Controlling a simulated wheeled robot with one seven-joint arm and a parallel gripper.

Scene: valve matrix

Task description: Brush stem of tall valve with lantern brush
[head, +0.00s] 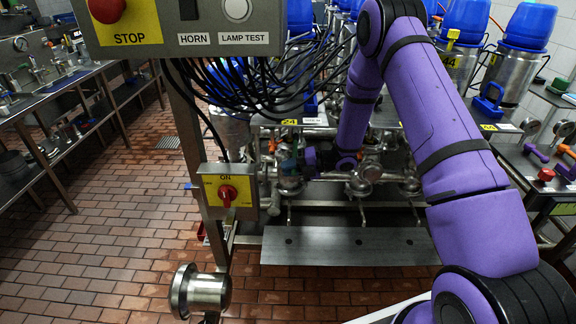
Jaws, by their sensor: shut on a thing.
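The valve matrix (365,182) stands in the middle of the head view, with steel valve bodies and pipes in a row. My purple arm reaches over from the right and bends down to it. My gripper (297,159) is small and partly hidden at the left end of the row, beside an upright valve (289,184) that may be the tall one. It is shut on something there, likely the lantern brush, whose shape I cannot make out. Whether bristles touch a stem cannot be told.
A control panel (190,28) with black cables hangs over the near left. A yellow switch box (228,191) sits on its post. A steel plate (350,245) lies before the valves. Blue-lidded cans (525,30) stand at right. The tiled floor (100,240) at left is clear.

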